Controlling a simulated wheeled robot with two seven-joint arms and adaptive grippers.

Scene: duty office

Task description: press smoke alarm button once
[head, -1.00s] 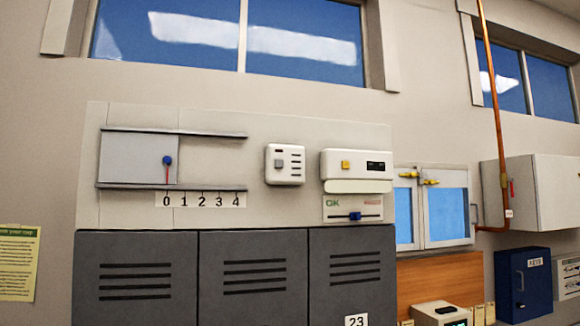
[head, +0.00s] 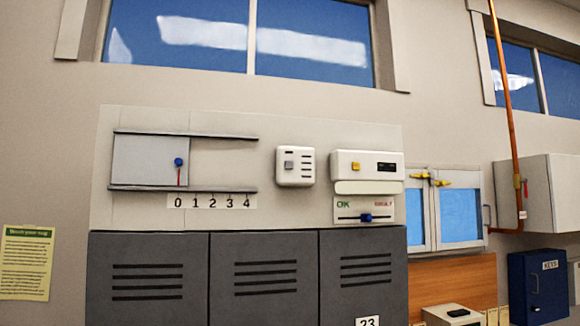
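A small white square box (head: 295,166) with a grey square button (head: 289,165) and dark slots is mounted on the pale wall panel, right of centre. A wider white unit (head: 367,167) with a yellow square button (head: 356,166) and a dark display is just to its right. I cannot tell from any label which of the two is the smoke alarm. Neither of my grippers is in the head view, and nothing touches either button.
A sliding grey panel (head: 143,160) with a blue knob sits on rails above a 0 to 4 scale. Grey lockers (head: 150,270) stand below. A copper pipe (head: 509,110) runs at right. The space before the panel looks clear.

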